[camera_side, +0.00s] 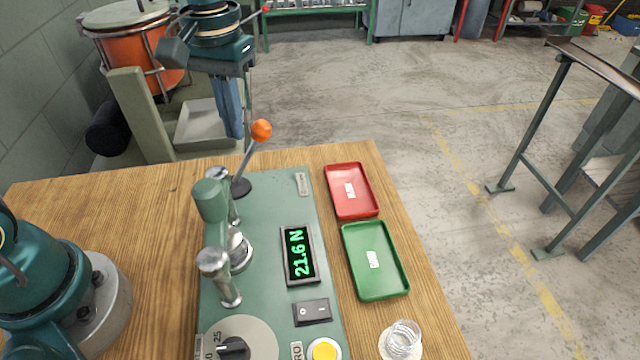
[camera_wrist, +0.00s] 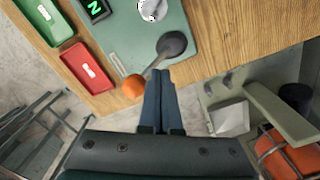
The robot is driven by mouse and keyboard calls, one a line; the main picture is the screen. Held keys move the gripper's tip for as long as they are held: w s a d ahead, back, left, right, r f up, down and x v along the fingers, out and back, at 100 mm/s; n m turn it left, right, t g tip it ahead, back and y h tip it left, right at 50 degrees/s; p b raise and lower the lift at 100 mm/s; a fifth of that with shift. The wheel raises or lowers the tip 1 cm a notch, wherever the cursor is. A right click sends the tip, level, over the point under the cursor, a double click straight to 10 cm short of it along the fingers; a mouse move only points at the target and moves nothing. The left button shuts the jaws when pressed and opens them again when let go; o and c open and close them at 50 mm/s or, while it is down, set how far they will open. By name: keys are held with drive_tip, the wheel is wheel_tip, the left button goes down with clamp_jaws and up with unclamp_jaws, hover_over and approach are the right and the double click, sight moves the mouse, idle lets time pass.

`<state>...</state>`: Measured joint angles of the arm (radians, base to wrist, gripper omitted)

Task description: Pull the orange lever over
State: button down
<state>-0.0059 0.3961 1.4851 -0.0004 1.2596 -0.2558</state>
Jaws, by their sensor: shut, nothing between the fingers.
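The lever has an orange ball knob (camera_side: 261,130) on a thin grey rod that rises, tilted, from a dark round base (camera_side: 240,187) at the far end of the green machine plate (camera_side: 270,200). In the wrist view the orange knob (camera_wrist: 133,87) is just left of my gripper's fingertips, with the rod running up right to its dark base (camera_wrist: 172,44). My gripper (camera_side: 232,134) points down beside the lever, its blue fingers together and empty. In the wrist view my gripper (camera_wrist: 157,72) also shows closed. Whether the fingers touch the rod or knob I cannot tell.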

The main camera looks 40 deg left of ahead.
drive_tip(key=shift+s+a, duration=0.35)
wheel_tip(320, 180, up, 8)
drive_tip(key=shift+f, duration=0.25)
idle(0.4)
idle(1.7)
